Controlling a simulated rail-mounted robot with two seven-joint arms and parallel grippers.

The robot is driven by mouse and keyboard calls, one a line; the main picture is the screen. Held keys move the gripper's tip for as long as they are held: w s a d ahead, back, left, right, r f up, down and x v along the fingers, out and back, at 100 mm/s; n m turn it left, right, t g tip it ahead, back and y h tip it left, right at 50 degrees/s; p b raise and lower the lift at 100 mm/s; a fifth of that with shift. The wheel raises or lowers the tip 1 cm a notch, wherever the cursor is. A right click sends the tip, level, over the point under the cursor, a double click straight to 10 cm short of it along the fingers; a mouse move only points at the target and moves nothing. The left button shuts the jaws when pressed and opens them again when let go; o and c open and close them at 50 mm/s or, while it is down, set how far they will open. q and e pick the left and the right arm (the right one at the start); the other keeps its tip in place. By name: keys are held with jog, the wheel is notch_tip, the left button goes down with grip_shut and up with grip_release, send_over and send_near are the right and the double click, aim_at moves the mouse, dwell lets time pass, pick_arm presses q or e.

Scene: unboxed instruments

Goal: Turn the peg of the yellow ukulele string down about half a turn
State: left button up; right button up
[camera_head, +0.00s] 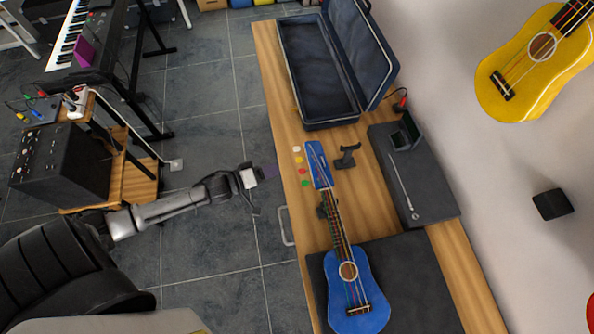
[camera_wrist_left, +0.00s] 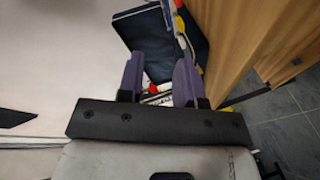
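The blue ukulele (camera_head: 349,285) lies on the wooden bench, its neck over a dark stand and its headstock (camera_head: 317,166) pointing away. White, yellow (camera_head: 299,160), red and green round spots line the left of the headstock; I cannot tell whether they are pegs or marks on the bench. My left gripper (camera_head: 268,172) is left of the bench edge, short of these spots. In the left wrist view its purple fingers (camera_wrist_left: 159,76) are apart, with red and white bits and blue behind. Contact with a peg is not visible. My right gripper is not in view.
An open dark case (camera_head: 317,75) lies at the bench's far end. A small dark stand (camera_head: 346,157) and a long dark box (camera_head: 425,190) are right of the headstock. A dark mat (camera_head: 424,280) lies under the ukulele body. A yellow ukulele (camera_head: 523,75) hangs on the wall.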

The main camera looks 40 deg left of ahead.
aim_at(299, 160)
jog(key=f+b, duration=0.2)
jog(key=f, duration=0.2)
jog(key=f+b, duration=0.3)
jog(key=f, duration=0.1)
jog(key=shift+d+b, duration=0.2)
jog(key=shift+b, duration=0.1)
pick_arm(q)
jog(key=a+f+n+h, duration=0.2)
jog(key=a+f+h, duration=0.4)
jog(key=a, duration=0.1)
pick_arm(e)
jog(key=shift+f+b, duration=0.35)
jog(key=shift+b, duration=0.1)
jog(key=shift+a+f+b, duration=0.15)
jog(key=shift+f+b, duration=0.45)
pick_arm(q)
jog(key=shift+g, duration=0.3)
jog(key=shift+r+x, duration=0.15)
jog(key=shift+x, duration=2.1)
jog(key=shift+r+x, duration=0.15)
jog(key=shift+x, duration=2.1)
jog(key=shift+r+x, duration=0.15)
jog(key=shift+x, duration=2.1)
jog(key=shift+c, duration=0.2)
grip_shut()
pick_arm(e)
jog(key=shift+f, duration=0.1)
